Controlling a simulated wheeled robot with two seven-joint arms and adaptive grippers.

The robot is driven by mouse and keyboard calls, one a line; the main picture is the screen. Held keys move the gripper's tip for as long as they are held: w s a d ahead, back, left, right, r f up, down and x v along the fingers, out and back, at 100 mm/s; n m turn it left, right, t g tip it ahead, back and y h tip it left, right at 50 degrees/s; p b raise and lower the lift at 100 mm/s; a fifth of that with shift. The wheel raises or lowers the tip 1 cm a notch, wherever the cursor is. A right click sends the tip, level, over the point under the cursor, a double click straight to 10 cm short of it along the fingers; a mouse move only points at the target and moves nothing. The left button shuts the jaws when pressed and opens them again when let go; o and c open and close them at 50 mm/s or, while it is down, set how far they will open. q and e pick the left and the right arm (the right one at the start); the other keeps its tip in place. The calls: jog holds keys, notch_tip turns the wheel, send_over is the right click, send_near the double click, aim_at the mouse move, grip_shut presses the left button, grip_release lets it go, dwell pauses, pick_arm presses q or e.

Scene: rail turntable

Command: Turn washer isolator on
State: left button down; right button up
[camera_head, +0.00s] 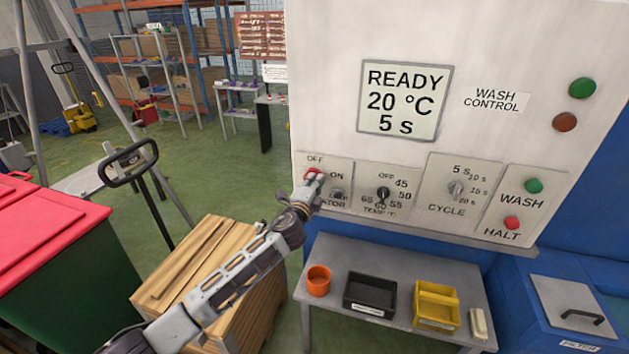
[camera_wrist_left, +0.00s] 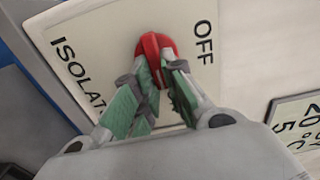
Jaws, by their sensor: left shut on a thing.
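The washer isolator is a red rotary knob (camera_head: 312,174) on a pale plate at the panel's lower left, with OFF above it and ON to its right. In the wrist view the red knob (camera_wrist_left: 152,43) sits beside the word OFF, and its ridge appears to run across rather than toward OFF. My left gripper (camera_head: 311,181) is at the knob. In the wrist view its green-padded fingers (camera_wrist_left: 160,72) are shut on the ridge from both sides. The ON mark is hidden there. My right gripper is not in view.
Right of the isolator are a temperature dial (camera_head: 383,194), a cycle dial (camera_head: 456,189), and green WASH (camera_head: 533,185) and red HALT (camera_head: 512,223) buttons. The display (camera_head: 403,102) reads READY, 20 °C, 5 s. Below, a grey table (camera_head: 385,328) carries bins. Wooden planks (camera_head: 190,265) lie under my left arm.

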pick_arm(q)
jog(key=shift+m, duration=0.3)
jog(key=c, duration=1.5)
grip_release()
jog(key=shift+s, duration=0.15)
jog(key=shift+v, duration=5.85)
jog(key=shift+f, duration=0.1)
